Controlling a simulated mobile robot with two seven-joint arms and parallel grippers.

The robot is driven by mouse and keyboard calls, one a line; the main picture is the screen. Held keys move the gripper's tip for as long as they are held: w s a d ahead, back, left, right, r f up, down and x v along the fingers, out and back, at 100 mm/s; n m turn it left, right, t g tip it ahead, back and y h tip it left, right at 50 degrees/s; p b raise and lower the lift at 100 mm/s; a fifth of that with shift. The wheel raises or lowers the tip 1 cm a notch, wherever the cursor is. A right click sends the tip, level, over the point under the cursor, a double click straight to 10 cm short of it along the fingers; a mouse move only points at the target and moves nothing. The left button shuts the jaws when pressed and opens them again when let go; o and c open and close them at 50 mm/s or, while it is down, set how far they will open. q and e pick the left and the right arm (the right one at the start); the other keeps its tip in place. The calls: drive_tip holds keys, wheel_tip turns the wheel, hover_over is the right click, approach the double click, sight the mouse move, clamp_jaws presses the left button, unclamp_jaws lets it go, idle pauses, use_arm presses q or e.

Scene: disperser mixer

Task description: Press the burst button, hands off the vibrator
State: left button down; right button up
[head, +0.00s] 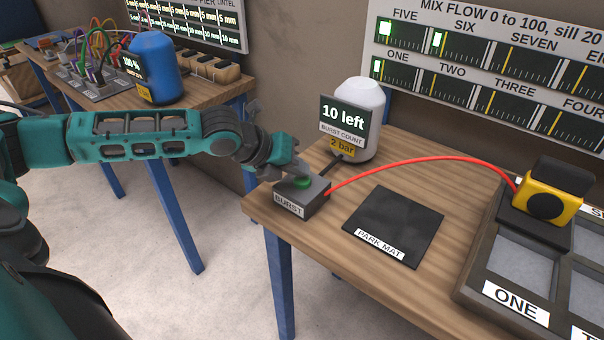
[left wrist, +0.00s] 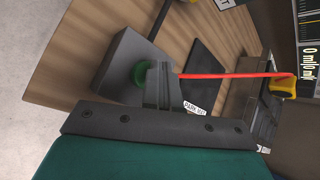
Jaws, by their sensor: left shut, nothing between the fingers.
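The burst box (head: 302,195) is a small grey box with a BURST label near the table's left front corner. Its green button (head: 302,182) is on top. My left gripper (head: 298,177) is shut and empty, with its fingertips at the button; I cannot tell whether it is pressed down. In the left wrist view the green button (left wrist: 141,75) shows beside the shut fingers (left wrist: 158,75). The yellow and black vibrator (head: 551,196) sits on the tray by the ONE label, joined to the box by a red hose (head: 430,163). No gripper touches it. My right gripper is not in view.
A white bottle (head: 362,105) with a "10 left", "2 bar" display stands behind the box. The black park mat (head: 394,226) is empty. The compartment tray (head: 478,268) fills the table's right side. A MIX FLOW panel (head: 500,75) hangs behind. A blue bottle (head: 153,68) stands on another table.

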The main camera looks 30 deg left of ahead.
sight(297, 179)
use_arm(q)
drive_tip(key=shift+r+p, duration=0.8)
drive_tip(key=shift+p, duration=0.1)
drive_tip(key=shift+r+p, duration=0.55)
drive_tip(key=shift+r, duration=1.95)
drive_tip(key=shift+s, duration=0.1)
